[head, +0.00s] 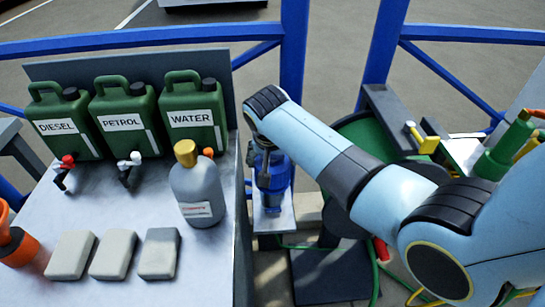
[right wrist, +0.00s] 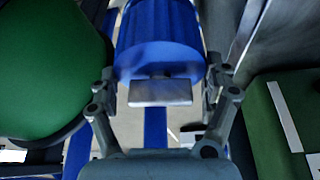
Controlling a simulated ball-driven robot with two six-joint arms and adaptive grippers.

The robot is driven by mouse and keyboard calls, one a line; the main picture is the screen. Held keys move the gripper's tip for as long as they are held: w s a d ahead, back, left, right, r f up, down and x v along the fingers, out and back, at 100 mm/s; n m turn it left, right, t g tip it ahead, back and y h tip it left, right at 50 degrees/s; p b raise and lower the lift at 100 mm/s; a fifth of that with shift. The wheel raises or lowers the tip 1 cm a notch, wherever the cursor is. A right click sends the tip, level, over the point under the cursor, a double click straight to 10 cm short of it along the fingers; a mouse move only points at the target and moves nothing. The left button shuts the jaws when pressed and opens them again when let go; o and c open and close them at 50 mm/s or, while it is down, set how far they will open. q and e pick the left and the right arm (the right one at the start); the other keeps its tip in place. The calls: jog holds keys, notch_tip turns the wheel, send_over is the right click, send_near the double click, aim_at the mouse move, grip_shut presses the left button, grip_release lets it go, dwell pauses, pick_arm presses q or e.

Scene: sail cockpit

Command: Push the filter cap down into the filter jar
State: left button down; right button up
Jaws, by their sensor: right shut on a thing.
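My right arm reaches down over a small grey stand, and its gripper (head: 270,180) is at a blue filter part (head: 281,170) there. In the right wrist view the two fingers of the gripper (right wrist: 162,88) lie on either side of a blue ribbed body (right wrist: 160,38), which I take to be the filter cap; the gripper is shut on it. A flat silver-grey piece (right wrist: 160,92) shows between the fingers. The filter jar cannot be told apart from the cap, and whether the cap sits in it is hidden. My left gripper is not in view.
On the grey bench (head: 120,205) to the left stand green canisters (head: 127,115), a grey bottle (head: 198,195) with a gold cap, and pale blocks (head: 113,255). Blue rails (head: 140,38) run behind. A round green thing (head: 385,137) lies behind my arm.

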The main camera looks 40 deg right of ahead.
jog(key=shift+p, duration=0.4)
dwell(0.5)
jog(key=shift+r, duration=0.1)
jog(key=shift+f, duration=0.65)
dwell(0.4)
jog(key=o, duration=1)
jog(key=p+v, duration=1.1)
jog(key=p, duration=0.1)
